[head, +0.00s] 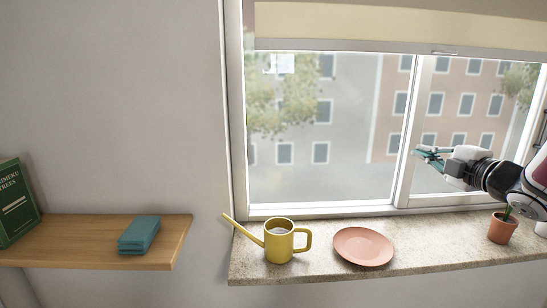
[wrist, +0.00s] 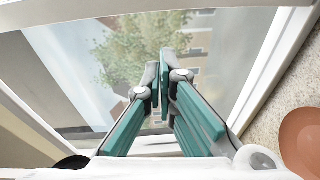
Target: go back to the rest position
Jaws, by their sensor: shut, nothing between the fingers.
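My gripper (head: 422,154) is at the right in the head view, in front of the window and above the sill. Its teal fingers point left and are shut with nothing between them. In the wrist view the closed fingertips (wrist: 164,80) meet in the middle, against the window. The gripper is apart from everything on the sill.
On the stone sill (head: 320,268) stand a yellow watering can (head: 278,243), a pink saucer (head: 363,246) and a potted plant (head: 502,228) below my arm. The saucer also shows in the wrist view (wrist: 300,140).

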